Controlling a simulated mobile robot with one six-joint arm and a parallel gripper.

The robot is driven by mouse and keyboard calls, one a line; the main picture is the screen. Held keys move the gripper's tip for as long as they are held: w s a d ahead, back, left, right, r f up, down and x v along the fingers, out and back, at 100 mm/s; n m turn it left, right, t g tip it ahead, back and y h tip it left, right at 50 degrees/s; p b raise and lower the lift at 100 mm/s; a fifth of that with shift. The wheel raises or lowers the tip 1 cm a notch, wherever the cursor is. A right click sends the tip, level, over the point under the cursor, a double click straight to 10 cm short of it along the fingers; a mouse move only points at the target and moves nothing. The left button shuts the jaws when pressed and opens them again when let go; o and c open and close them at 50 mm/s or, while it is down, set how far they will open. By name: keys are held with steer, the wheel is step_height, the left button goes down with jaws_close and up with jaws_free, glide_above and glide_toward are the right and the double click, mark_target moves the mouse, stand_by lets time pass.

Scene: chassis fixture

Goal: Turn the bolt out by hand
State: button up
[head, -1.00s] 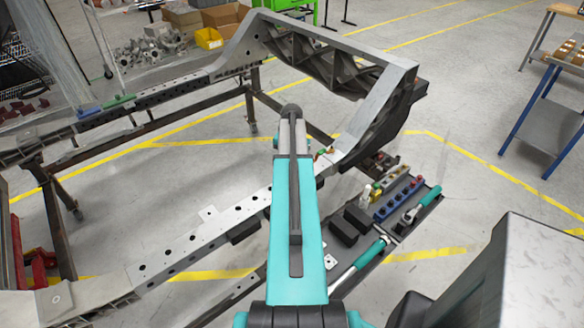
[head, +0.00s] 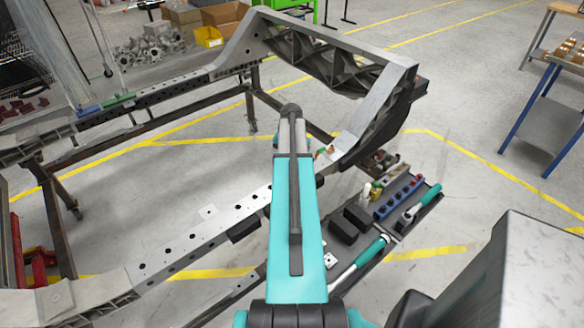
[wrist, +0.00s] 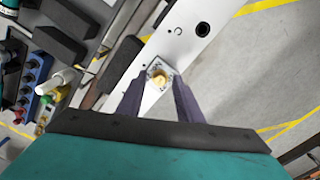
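In the wrist view, a small brass-coloured bolt (wrist: 159,78) sits in a square light plate on the pale metal rail (wrist: 189,40) of the chassis frame. My gripper (wrist: 158,74) is open, with its two dark fingers apart, one on each side of the bolt. A gap shows between the bolt and each finger, so I see no contact. How far the fingertips are above the plate is hard to tell. In the head view the rail (head: 190,240) runs diagonally, and my arm hides the bolt and the gripper.
A tool tray (head: 432,196) right of my arm holds a blue socket holder (head: 400,198), dark blocks (head: 343,229) and a teal-handled ratchet (head: 420,203). A teal-handled wrench (head: 368,252) lies nearby. The frame's raised arch (head: 385,95) rises beyond. Open floor lies inside the frame.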

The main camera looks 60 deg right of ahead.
steer(key=shift+c, duration=0.2)
jaws_close()
steer(key=n, duration=0.3)
steer(key=shift+r+n, duration=0.1)
steer(key=shift+n, duration=0.2)
steer(key=n, duration=0.3)
steer(key=shift+n, duration=0.4)
steer(key=n, duration=0.6)
steer(key=shift+r+n+p, duration=0.15)
steer(key=shift+n+p, duration=0.25)
steer(key=shift+n, duration=0.3)
